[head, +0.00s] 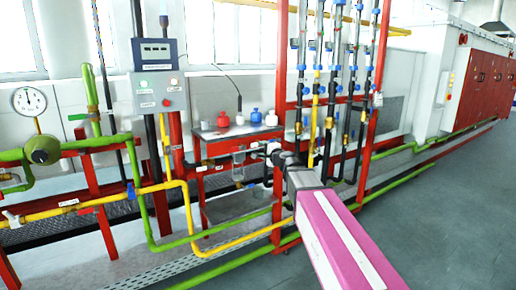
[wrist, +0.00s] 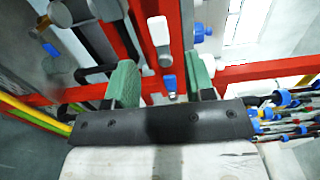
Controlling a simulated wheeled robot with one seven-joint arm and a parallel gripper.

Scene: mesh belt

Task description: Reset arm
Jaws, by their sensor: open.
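My arm, with a pink and white link, reaches from the bottom right of the head view toward the red pipe frame (head: 279,100). My gripper (wrist: 162,78) shows in the wrist view as two green fingers on a dark bar, set wide apart. It is open, and nothing is held between the fingers. A small blue and white fitting (wrist: 170,84) shows in the gap, in front of or on the red frame; I cannot tell how far off it is. In the head view the fingers are too small to make out beside the frame.
A grey control box (head: 160,92) and a round gauge (head: 29,101) stand at the left. Bottles stand on a small shelf (head: 236,133). Green and yellow pipes (head: 225,247) run low in front. Red cabinets (head: 481,80) stand at the right. The grey floor (head: 455,210) there is clear.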

